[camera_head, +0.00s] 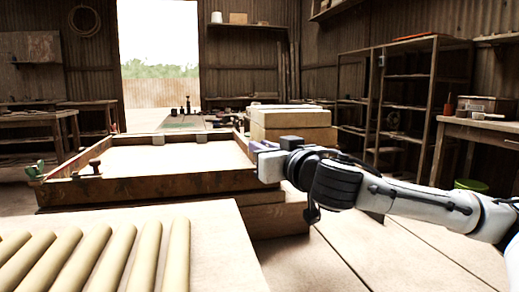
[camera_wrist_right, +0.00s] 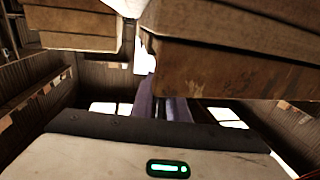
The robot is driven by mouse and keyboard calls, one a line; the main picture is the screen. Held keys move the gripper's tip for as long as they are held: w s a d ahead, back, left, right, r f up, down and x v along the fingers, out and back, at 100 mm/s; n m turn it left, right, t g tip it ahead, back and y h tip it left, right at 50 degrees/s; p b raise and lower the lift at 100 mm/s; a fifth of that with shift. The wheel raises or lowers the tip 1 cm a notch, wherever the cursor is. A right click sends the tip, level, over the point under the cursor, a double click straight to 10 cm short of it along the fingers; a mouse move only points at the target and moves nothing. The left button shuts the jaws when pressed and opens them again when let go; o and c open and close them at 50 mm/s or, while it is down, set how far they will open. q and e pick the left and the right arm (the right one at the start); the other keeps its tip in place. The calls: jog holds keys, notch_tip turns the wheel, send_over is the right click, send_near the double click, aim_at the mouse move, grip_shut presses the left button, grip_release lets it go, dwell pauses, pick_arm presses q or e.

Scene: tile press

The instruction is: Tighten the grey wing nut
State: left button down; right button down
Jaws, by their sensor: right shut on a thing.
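My right gripper (camera_head: 262,147) comes in from the right and is at the front right corner of the wooden press frame (camera_head: 170,184). Its jaws are shut at that corner; the grey wing nut between them is hidden by the fingers, so its turn cannot be seen. In the right wrist view the purple-grey fingers (camera_wrist_right: 162,104) stand close together beside the underside of a wooden edge (camera_wrist_right: 225,68). A dark brown knob (camera_head: 95,165) and a small green fitting (camera_head: 36,170) sit at the frame's left corner. My left gripper is not in view.
Several pale clay rolls (camera_head: 110,255) lie on the board (camera_head: 220,235) in front of the frame. Stacked wooden boxes (camera_head: 292,122) stand behind my right gripper. Shelving (camera_head: 410,90) and a workbench (camera_head: 485,130) are at the right. The floor at lower right is partly covered by my arm.

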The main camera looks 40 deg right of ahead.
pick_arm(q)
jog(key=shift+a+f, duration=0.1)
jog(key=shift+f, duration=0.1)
pick_arm(e)
jog(key=shift+s+d+m+g+h, duration=0.15)
jog(key=shift+m+g+h, duration=0.15)
jog(key=shift+m+h, duration=0.35)
jog(key=shift+d+m+g+h, duration=0.15)
jog(key=shift+m+g+h, duration=0.2)
jog(key=shift+h, duration=0.5)
jog(key=shift+d+r, duration=0.1)
jog(key=c, duration=1.7)
grip_release()
